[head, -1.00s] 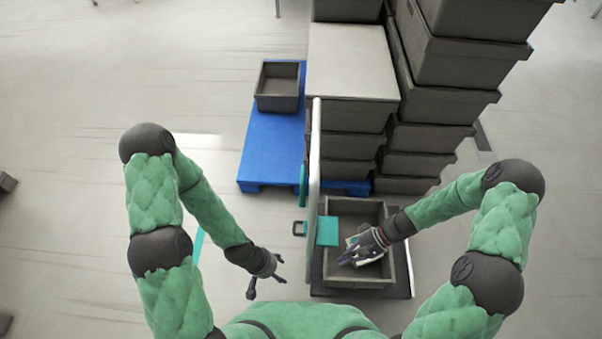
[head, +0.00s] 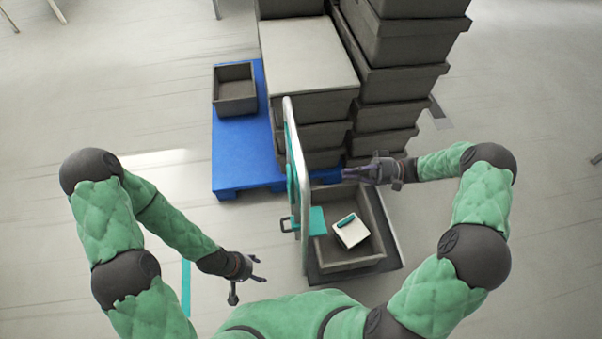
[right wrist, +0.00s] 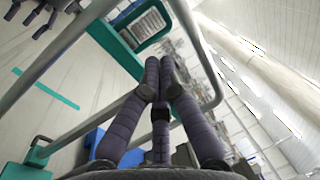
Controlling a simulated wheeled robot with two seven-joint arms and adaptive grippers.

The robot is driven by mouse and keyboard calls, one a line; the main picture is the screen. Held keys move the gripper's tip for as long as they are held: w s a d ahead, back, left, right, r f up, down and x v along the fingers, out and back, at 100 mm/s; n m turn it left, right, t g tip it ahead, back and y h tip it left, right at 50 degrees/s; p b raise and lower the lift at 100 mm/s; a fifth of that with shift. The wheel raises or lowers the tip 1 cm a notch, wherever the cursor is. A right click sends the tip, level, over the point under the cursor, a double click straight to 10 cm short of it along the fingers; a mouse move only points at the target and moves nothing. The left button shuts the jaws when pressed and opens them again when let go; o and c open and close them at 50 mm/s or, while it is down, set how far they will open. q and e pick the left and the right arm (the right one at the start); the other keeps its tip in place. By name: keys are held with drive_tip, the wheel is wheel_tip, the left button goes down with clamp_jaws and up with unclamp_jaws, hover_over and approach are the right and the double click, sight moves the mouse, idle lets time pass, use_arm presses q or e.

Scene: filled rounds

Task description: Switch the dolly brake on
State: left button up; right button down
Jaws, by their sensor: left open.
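The dolly (head: 312,274) has a dark deck, a tall pale push handle (head: 296,150) and teal fittings. A teal plate (head: 315,221) and a dark loop-shaped lever (head: 286,224) sit low at the handle; I cannot tell for sure which part is the brake. The teal fitting also shows at the lower left in the right wrist view (right wrist: 25,171). My right gripper (head: 347,173) is above the far end of the dolly's bin, its fingers together and empty. My left gripper (head: 259,269) is open and empty, left of the dolly, near my body.
A grey bin (head: 375,262) on the dolly holds a white and teal item (head: 351,231). Behind stand a blue pallet (head: 240,150) with a small bin (head: 235,90) and tall stacks of grey crates (head: 405,85). The floor left is clear.

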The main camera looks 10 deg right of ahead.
sight(292, 175)
drive_tip(key=a+r, duration=0.1)
drive_tip(key=a, duration=0.3)
drive_tip(key=a+b, duration=0.1)
drive_tip(key=a, duration=0.4)
drive_tip(key=a+r, duration=0.1)
drive_tip(key=a, duration=0.3)
drive_tip(key=shift+a+r+b, duration=0.3)
drive_tip(key=shift+a, duration=0.05)
drive_tip(key=a, duration=0.3)
drive_tip(key=shift+r+p, duration=0.35)
drive_tip(key=shift+d, duration=0.2)
drive_tip(key=d+f, duration=0.2)
drive_tip(key=d, duration=0.9)
drive_tip(key=shift+d+f, duration=0.25)
drive_tip(key=shift+d, duration=0.05)
